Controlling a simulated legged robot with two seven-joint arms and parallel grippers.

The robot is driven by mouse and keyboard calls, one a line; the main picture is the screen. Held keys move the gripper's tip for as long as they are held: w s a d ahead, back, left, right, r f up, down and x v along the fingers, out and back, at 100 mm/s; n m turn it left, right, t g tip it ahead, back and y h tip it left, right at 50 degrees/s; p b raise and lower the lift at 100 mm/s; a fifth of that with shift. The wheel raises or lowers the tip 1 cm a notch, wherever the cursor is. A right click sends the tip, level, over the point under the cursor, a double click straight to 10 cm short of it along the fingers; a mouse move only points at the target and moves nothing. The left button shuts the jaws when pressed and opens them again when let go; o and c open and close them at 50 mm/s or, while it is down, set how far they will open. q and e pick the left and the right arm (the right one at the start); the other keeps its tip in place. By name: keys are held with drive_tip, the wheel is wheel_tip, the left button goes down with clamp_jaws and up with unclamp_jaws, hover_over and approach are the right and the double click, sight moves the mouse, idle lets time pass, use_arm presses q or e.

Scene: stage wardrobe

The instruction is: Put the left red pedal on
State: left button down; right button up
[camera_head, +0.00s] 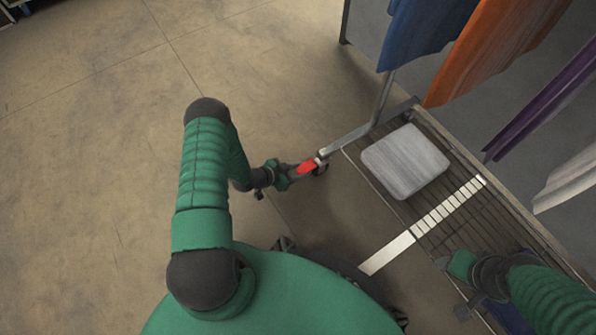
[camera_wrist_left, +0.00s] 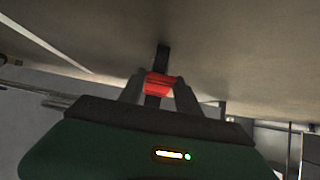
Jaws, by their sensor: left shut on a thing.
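The red pedal (camera_head: 307,167) sits low at the near left corner of a wheeled clothes rack, beside a dark caster (camera_head: 321,168). My left gripper (camera_head: 300,170) reaches it from the left and is shut on it. In the left wrist view, the red pedal (camera_wrist_left: 158,85) lies between the two grey fingers (camera_wrist_left: 158,92), with a dark bar running behind it. The pedal's exact tilt is hard to tell. My right gripper (camera_head: 455,285) is over the near right part of the rack's shelf; its jaw opening is unclear.
The rack's wire shelf (camera_head: 460,225) holds a grey-white box (camera_head: 405,161). Blue (camera_head: 425,30), orange (camera_head: 495,45) and other cloths hang above. The floor (camera_head: 80,150) at left is clear.

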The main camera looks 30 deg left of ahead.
use_arm(q)
drive_tip(key=c, duration=0.8)
unclamp_jaws()
drive_tip(key=shift+s, duration=0.1)
drive_tip(key=shift+c, duration=0.2)
drive_tip(key=p+v, duration=0.9)
drive_tip(key=v, duration=0.7)
drive_tip(key=shift+s+r+p, duration=0.2)
drive_tip(key=shift+s+p, duration=0.05)
drive_tip(key=shift+p, duration=0.1)
drive_tip(key=shift+a, duration=0.15)
